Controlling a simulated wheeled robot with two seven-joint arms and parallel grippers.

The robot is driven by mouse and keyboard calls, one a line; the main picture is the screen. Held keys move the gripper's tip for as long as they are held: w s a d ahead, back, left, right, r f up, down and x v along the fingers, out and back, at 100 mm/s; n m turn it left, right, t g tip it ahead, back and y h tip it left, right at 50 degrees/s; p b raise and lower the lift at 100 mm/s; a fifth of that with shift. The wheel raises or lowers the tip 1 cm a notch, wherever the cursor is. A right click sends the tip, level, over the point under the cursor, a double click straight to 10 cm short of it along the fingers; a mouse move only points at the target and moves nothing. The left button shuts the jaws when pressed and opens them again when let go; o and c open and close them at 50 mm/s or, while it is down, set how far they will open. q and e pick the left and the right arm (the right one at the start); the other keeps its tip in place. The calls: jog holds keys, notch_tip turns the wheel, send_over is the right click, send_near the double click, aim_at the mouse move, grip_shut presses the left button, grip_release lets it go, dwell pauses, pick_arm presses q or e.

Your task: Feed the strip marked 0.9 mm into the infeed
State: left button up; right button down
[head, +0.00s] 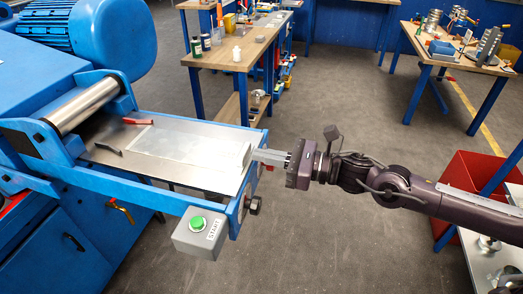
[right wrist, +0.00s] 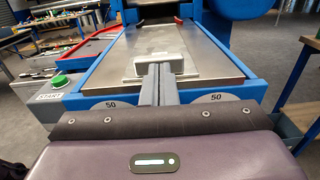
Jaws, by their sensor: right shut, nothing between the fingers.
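The blue machine (head: 85,178) stands at the left, with a metal infeed table (head: 200,170) in front of its steel roller (head: 85,104). A pale flat metal strip (head: 180,143) lies on the table; it also shows in the right wrist view (right wrist: 158,40). No thickness marking is readable on it. A small grey block-like piece (right wrist: 160,64) sits at the table's near end. My right gripper (head: 262,156) is shut and empty at this end, its fingertips close to or touching the grey piece; I cannot tell which. My left gripper is not in view.
A red handle (head: 138,121) and a dark handle (head: 108,149) lie by the table's sides. A grey box with a green START button (head: 197,223) hangs at the front. Workbenches (head: 235,55) stand behind, and a red bin (head: 470,185) at right. The floor between is clear.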

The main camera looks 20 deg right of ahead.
aim_at(240, 152)
jog(key=shift+w+a, duration=0.25)
jog(key=shift+a, duration=0.2)
jog(key=shift+a+f, duration=0.1)
jog(key=b+x, duration=0.6)
jog(key=shift+w+f, duration=0.1)
jog(key=shift+f, duration=0.05)
jog(key=shift+w+a+b, duration=0.3)
jog(key=shift+a+b, duration=0.15)
jog(key=shift+r, duration=0.25)
jog(key=shift+s, duration=0.1)
